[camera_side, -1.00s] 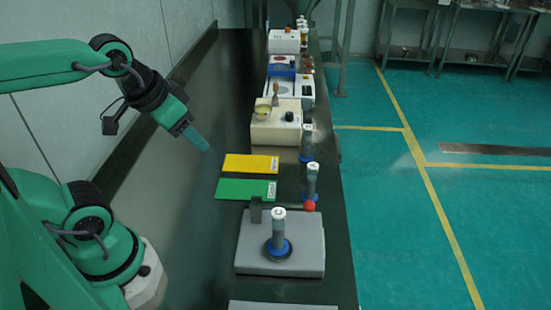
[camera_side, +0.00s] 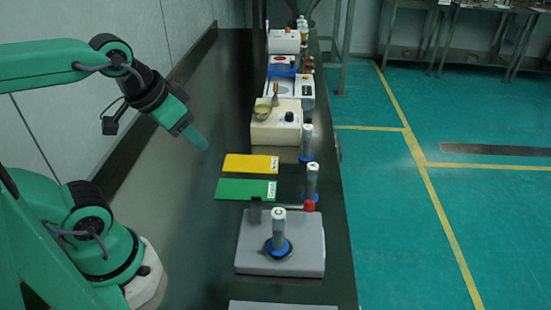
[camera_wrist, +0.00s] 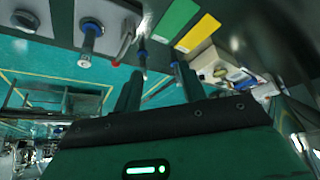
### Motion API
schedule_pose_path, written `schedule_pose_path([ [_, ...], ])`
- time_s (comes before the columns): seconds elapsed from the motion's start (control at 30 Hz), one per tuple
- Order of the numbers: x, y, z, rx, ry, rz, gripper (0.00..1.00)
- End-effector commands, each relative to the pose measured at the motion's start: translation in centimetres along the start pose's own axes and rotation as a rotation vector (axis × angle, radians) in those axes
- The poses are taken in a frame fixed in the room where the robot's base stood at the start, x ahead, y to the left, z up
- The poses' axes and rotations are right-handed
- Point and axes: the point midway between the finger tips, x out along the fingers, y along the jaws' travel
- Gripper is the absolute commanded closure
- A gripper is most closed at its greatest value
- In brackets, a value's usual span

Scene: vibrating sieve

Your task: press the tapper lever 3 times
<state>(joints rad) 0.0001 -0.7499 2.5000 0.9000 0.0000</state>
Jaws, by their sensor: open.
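The tapper lever is a thin rod with a red knob (camera_side: 309,206) at its right end, at the far edge of a grey base (camera_side: 254,252) in the side view. A dark upright block (camera_side: 255,212) stands at its left end. The red knob also shows in the wrist view (camera_wrist: 115,62). A grey cylinder with a blue collar (camera_side: 279,232) stands upright on the base. My gripper (camera_side: 203,143) is open and empty, held up to the left of the lever and apart from it. The wrist view shows its two fingers (camera_wrist: 158,82) spread with nothing between them.
A green plate (camera_side: 245,189) and a yellow plate (camera_side: 250,164) lie beyond the base. More blue-collared cylinders (camera_side: 312,182) stand along the bench's right edge. A cream box (camera_side: 277,131) and other devices stand farther back. The dark bench (camera_side: 195,230) is clear on the left.

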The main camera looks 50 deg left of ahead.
Motion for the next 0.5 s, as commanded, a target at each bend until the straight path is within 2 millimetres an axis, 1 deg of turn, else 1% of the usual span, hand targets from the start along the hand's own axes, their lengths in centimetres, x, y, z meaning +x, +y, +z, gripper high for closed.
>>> schedule_pose_path([
  [0.03,0.00,0.00,0.00,0.000,0.000,0.000,0.70],
  [0.1,0.00,0.00,0.00,0.000,0.000,0.000,0.83],
  [0.2,0.00,0.00,0.00,0.000,0.000,0.000,1.00],
  [0.5,0.00,0.00,0.00,0.000,0.000,0.000,1.00],
])
